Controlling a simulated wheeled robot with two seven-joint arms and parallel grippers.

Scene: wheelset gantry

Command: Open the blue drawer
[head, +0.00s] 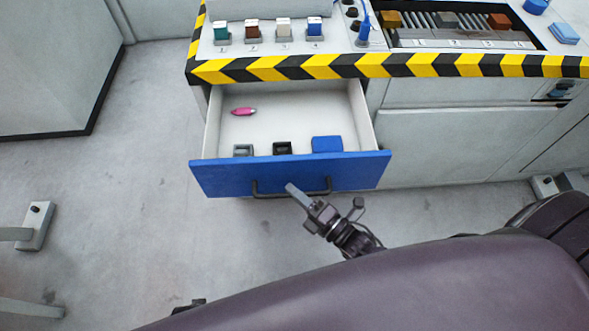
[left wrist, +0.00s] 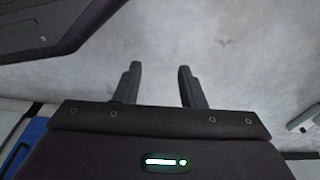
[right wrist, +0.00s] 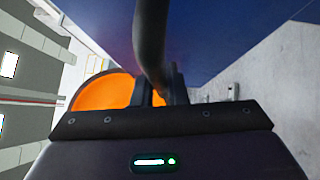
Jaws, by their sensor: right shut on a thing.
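The blue drawer (head: 225,177) is pulled well out of the cabinet, and its white inside shows. Its dark bar handle (head: 262,194) is on the blue front; in the right wrist view the bar (right wrist: 150,45) runs down between the fingers. My right gripper (head: 291,188) is shut on the handle. It also shows in the right wrist view (right wrist: 166,88), with the blue drawer front beyond it. My left gripper (left wrist: 160,85) is open and empty above the grey floor; it cannot be made out for sure in the head view.
Inside the drawer lie a pink object (head: 243,111), a grey piece (head: 243,150), a black piece (head: 282,148) and a blue block (head: 327,144). A striped yellow-black edge (head: 330,66) borders the worktop above. Open floor (head: 120,220) lies left of the drawer.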

